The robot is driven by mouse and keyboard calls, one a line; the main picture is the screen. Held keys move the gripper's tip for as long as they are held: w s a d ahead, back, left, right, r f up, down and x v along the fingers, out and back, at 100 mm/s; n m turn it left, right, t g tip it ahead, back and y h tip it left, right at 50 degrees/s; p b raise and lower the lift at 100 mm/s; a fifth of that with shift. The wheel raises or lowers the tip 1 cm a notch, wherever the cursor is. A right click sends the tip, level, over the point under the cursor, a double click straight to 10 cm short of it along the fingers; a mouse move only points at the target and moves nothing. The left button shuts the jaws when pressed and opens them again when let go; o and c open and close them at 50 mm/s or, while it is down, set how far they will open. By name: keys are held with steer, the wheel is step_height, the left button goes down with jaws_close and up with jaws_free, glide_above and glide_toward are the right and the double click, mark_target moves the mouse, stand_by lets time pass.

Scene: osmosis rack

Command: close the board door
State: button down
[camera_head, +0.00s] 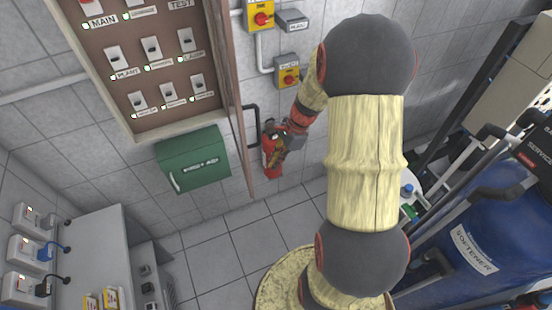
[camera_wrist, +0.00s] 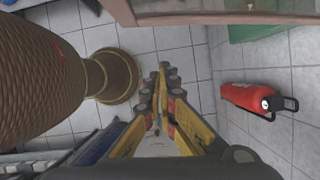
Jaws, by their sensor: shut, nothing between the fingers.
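The switch board (camera_head: 124,88) is on the tiled wall at upper left of the head view, with rows of labelled switches showing. Its brown door (camera_head: 228,90) stands open, seen nearly edge-on at the board's right side. A black bracket-shaped handle (camera_head: 256,127) juts from the door's right face. My gripper (camera_head: 275,157) is right of the door and a little below the handle, apart from it as far as I can tell. In the wrist view the yellow fingers of my gripper (camera_wrist: 163,80) are shut with nothing between them. A brownish panel edge (camera_wrist: 225,19) shows at the top there.
A green first aid box (camera_head: 193,160) hangs below the board. A red fire extinguisher (camera_head: 268,160) is behind my gripper, and also shows in the wrist view (camera_wrist: 247,97). Yellow switch boxes (camera_head: 260,16) are on the wall. A blue softener tank (camera_head: 470,235) stands at right.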

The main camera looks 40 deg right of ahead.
steer(key=w+a+f+p, duration=0.1)
steer(key=w+a+f, duration=0.1)
steer(key=a+f, duration=0.3)
steer(key=shift+w+a+f, duration=0.15)
steer(key=shift+w+a, duration=0.05)
steer(key=shift+a, duration=0.1)
